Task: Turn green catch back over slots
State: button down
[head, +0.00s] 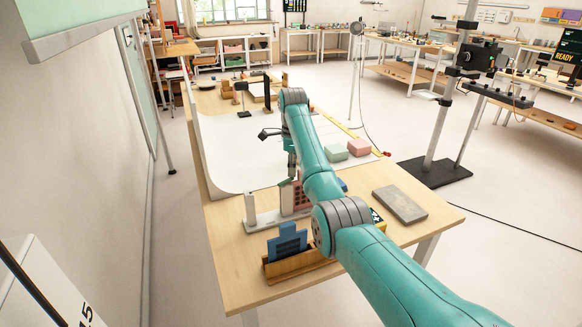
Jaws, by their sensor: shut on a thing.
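My gripper (291,174) points down at the middle of the table and is small and partly hidden by my own arm. It is shut on what looks like the green catch (285,183), a small green piece at the top of a reddish-brown slotted panel (288,199). The panel stands upright in a grey metal frame (251,212). My forearm covers the panel's right side, so most of the slots and the catch's exact angle cannot be made out.
A wooden holder (297,266) with blue plates (287,242) stands at the table's front. A grey slab (400,204) lies to the right. Green (336,152) and pink (359,147) blocks sit on the white backdrop sheet (232,160). A black camera stand (436,170) is beyond the table.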

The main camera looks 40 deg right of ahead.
jog(key=shift+s+m, duration=0.1)
jog(key=shift+m, duration=0.4)
jog(key=c, duration=0.9)
grip_release()
